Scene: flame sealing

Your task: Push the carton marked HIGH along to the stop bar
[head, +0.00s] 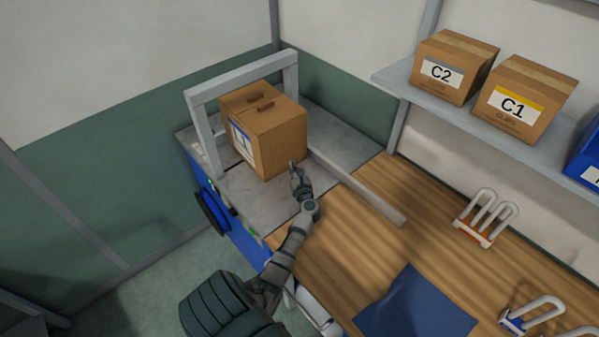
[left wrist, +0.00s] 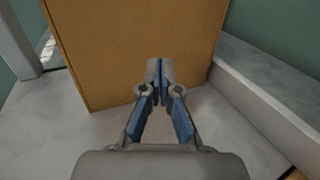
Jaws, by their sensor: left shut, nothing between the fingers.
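A brown carton (head: 277,137) stands upright on a grey metal surface (head: 232,185), under a grey frame. A white and blue label is on its left face, seen too obliquely to read. In the left wrist view the carton's plain face (left wrist: 120,45) fills the area ahead of my left gripper. My left gripper (head: 295,167) is shut and empty, its tips at the near face of the carton, low and to the right. In the wrist view its fingertips (left wrist: 160,68) overlap the face; contact cannot be told. My right gripper is out of view.
A grey rail (head: 355,188) runs along the right of the metal surface onto the wooden bench (head: 345,245). Cartons C2 (head: 452,68) and C1 (head: 522,98) sit on a shelf. A rack with white loops (head: 487,218) and a blue mat (head: 415,308) lie on the bench.

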